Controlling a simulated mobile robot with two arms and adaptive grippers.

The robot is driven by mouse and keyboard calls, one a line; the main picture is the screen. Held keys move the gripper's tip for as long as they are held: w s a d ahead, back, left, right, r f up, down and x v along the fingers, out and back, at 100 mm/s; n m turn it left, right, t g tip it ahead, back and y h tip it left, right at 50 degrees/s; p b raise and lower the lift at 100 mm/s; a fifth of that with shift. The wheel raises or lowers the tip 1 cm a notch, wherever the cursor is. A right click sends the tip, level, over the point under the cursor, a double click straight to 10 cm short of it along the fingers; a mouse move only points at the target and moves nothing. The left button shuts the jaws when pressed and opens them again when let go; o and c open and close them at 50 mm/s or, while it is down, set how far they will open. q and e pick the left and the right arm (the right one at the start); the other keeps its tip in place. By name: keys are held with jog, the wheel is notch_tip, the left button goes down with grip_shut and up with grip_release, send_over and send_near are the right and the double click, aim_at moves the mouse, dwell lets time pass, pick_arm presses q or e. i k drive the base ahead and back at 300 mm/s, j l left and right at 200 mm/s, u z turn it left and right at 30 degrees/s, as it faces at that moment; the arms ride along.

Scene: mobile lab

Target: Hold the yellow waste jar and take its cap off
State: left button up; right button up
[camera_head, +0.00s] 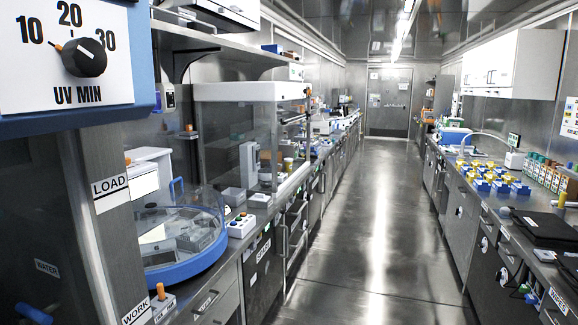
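A small yellow cylinder (288,164) stands on the left bench, just right of the clear-fronted cabinet. It is too small and far off to tell whether it is the yellow waste jar or whether it has a cap. Several small yellow-and-blue items (483,185) stand on the right bench, and I cannot make out a single jar among them. Neither of my grippers shows in this view.
A clear aisle of shiny floor (365,215) runs between the benches to a far door (388,102). A blue-rimmed round device with a clear lid (180,225) stands near left. A dark flat pad (545,228) lies on the right bench. A UV dial panel (75,55) is close at upper left.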

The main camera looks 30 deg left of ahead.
aim_at(288, 165)
jog(key=i, duration=0.85)
jog(key=i+j+u, duration=0.15)
jog(key=i, duration=1.6)
jog(key=i+l+u, duration=0.15)
jog(key=i, duration=0.7)
jog(key=i+l, duration=0.1)
jog(key=i, duration=0.8)
jog(key=i+l+u, duration=0.1)
jog(key=i+u, duration=0.35)
jog(key=i+l+u, duration=0.2)
jog(key=u, duration=0.25)
jog(key=i+l+u, duration=0.7)
jog(key=l+u, duration=0.2)
jog(key=i+l+u, duration=0.2)
jog(key=l+u, duration=0.25)
